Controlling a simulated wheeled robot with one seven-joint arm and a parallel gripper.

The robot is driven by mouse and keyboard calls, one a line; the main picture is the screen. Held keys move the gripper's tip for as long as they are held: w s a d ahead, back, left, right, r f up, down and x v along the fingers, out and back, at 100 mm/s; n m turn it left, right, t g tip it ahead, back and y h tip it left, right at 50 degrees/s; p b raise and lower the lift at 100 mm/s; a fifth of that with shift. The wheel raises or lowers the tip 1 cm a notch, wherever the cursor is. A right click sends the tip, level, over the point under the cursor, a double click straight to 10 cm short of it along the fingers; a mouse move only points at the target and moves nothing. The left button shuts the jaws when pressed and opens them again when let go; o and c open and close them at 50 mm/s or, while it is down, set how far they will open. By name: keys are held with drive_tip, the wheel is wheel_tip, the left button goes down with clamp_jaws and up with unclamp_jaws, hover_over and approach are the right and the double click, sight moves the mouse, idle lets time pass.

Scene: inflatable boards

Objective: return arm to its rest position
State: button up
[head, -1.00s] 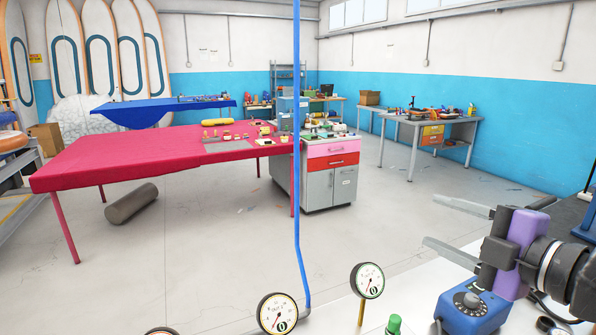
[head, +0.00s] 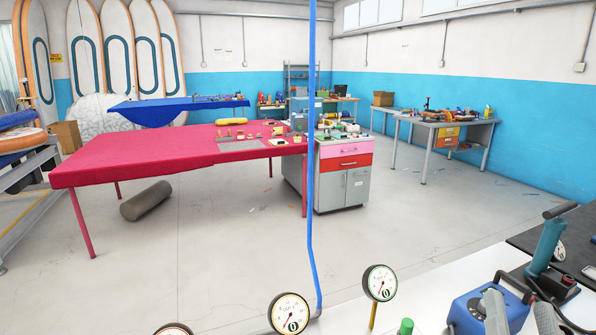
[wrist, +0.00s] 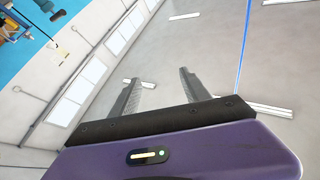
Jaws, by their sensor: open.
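My gripper (wrist: 160,76) is open and empty in the wrist view, its two grey fingers apart above the purple body. The fingers point up toward the ceiling and windows. In the head view, only what look like the two grey fingertips (head: 519,304) show at the bottom right edge, in front of the blue box (head: 468,312). The rest of my arm is out of that view.
A white worktop (head: 420,285) with pressure gauges (head: 380,283) and a teal-handled tool (head: 548,245) lies close at the right. A blue vertical hose (head: 311,150) crosses the view. A red-covered table (head: 150,158) stands beyond open floor.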

drive_tip(key=s+a+f+n+g+y, duration=0.3)
drive_tip(key=s+a+f, duration=0.1)
drive_tip(key=s+f, duration=0.7)
drive_tip(key=s+a+f+n+g+y, duration=0.3)
drive_tip(key=s+f, duration=0.7)
drive_tip(key=s, duration=0.5)
drive_tip(key=shift+s+a+f+g+y, duration=0.4)
drive_tip(key=shift+a+g+y, duration=0.15)
drive_tip(key=shift+a, duration=0.55)
